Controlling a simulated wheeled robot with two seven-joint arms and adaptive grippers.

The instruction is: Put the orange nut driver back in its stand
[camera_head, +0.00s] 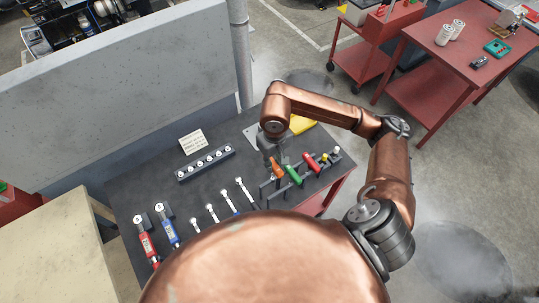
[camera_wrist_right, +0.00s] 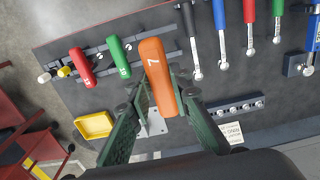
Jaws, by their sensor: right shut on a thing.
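The orange nut driver (camera_head: 277,168) is at the left end of the dark stand (camera_head: 318,183) on the bench in the head view. In the right wrist view its orange handle (camera_wrist_right: 160,78), marked 7, lies between the green fingers of my right gripper (camera_wrist_right: 162,92), which is shut on it. My right gripper (camera_head: 271,156) comes down from above in the head view. The driver's lower end is hidden, so I cannot tell whether it sits in the stand (camera_wrist_right: 97,50). My left gripper is not in view.
A green driver (camera_head: 293,174) and a red driver (camera_head: 311,162) stand beside the orange one. Several wrenches (camera_head: 228,202) lie to the left. A socket rail (camera_head: 205,164), a white card (camera_head: 193,142) and a yellow tray (camera_head: 302,124) lie farther back.

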